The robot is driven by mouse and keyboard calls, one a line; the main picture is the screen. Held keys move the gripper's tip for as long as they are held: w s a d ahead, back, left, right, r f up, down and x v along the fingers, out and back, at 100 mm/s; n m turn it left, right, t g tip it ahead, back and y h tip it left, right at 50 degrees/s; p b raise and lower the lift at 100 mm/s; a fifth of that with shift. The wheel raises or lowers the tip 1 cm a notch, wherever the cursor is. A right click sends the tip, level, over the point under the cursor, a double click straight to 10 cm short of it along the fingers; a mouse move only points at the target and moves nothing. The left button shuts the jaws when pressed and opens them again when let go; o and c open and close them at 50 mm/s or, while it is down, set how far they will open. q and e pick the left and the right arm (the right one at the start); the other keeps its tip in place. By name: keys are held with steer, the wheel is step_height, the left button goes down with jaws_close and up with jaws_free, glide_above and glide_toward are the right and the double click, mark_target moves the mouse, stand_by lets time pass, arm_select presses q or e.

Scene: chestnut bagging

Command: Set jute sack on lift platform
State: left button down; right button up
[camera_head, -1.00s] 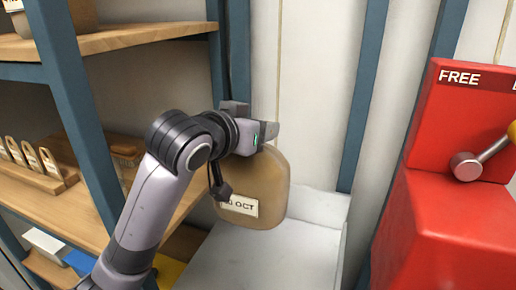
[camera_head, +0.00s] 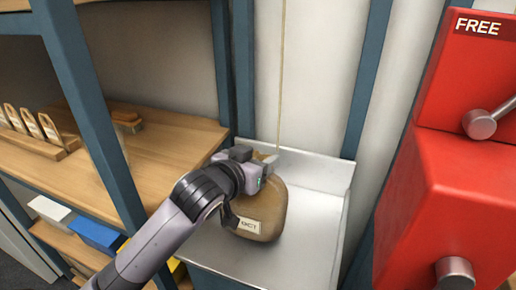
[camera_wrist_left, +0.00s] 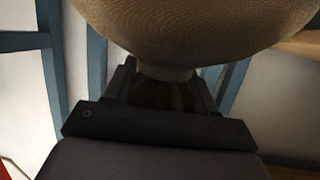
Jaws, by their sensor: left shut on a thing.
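The jute sack (camera_head: 262,215) is brown and rounded, with a small white label on its front. My left gripper (camera_head: 268,160) is shut on the sack's neck at its top. The sack is upright over the pale grey lift platform (camera_head: 318,225), which has a raised back edge. Its bottom looks at or very near the platform surface; I cannot tell whether it bears weight. In the left wrist view the sack's woven body (camera_wrist_left: 185,30) fills the top, with its neck between the fingers (camera_wrist_left: 165,85). My right gripper is not in view.
A blue-framed wooden shelf (camera_head: 160,165) stands on the left, with a rack of small tools (camera_head: 35,130) on it. White and blue boxes (camera_head: 95,235) sit lower. A red machine (camera_head: 440,190) marked FREE, with a lever, stands on the right. The platform's right part is clear.

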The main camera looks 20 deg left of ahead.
arm_select(q)
steer(key=shift+f, duration=1.2)
steer(key=shift+c, duration=1.7)
jaws_free()
steer(key=shift+f, duration=0.2)
steer(key=shift+r, duration=0.1)
steer(key=v, duration=1.2)
